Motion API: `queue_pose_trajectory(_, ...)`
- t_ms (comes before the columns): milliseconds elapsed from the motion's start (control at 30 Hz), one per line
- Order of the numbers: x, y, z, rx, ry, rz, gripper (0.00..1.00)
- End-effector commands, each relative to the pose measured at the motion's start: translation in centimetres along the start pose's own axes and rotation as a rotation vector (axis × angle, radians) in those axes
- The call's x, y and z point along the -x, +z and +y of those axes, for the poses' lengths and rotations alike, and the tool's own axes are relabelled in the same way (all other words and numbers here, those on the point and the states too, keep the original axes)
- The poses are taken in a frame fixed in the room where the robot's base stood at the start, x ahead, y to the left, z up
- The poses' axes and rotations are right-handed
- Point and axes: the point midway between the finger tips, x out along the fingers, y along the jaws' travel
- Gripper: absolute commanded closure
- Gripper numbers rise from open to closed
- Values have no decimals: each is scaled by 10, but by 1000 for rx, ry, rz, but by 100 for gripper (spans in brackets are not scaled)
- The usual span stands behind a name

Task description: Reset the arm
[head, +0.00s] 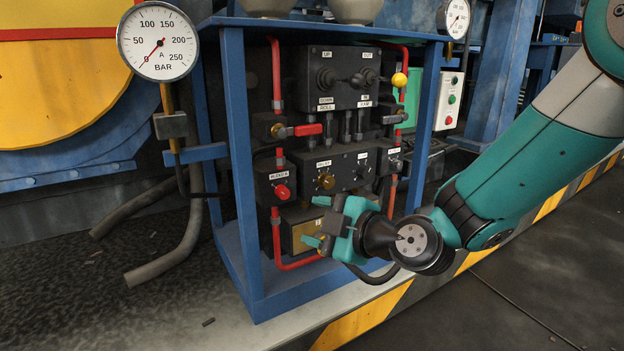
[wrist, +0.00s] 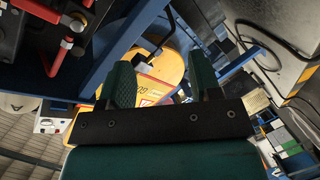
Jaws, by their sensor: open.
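My arm reaches in from the right in the head view. My gripper (head: 318,228) is in front of the lower part of a blue-framed control panel (head: 232,150), with its fingers pointing left. It is open, and nothing shows between its fingers. In the wrist view the two green fingers of my gripper (wrist: 162,88) stand apart, with a yellow round part (wrist: 165,65) and the blue frame behind them. My gripper hides part of the panel's lower right. I cannot tell whether it touches the panel.
The panel carries a red-handled valve (head: 307,129), a red knob (head: 282,191), a yellow ball-topped lever (head: 399,80) and red pipes. A pressure gauge (head: 158,41) stands at the left and a button box (head: 449,100) at the right. The dark floor (head: 500,290) in front is clear.

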Motion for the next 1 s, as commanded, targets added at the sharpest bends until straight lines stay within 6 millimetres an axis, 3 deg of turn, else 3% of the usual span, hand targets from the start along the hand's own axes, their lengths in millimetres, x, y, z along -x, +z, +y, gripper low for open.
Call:
queue_pose_trajectory(33, 20, -25, 14, -94, -85, 3, 42)
queue_pose_trajectory(200, 91, -67, 9, -475, -408, -147, 42)
queue_pose_trajectory(400, 187, -91, -2, -856, -624, -514, 42)
queue_pose_trajectory(633, 288, -107, -9, -1171, -651, -979, 42)
queue_pose_trajectory(1000, 313, -172, 85, -1182, -655, -996, 42)
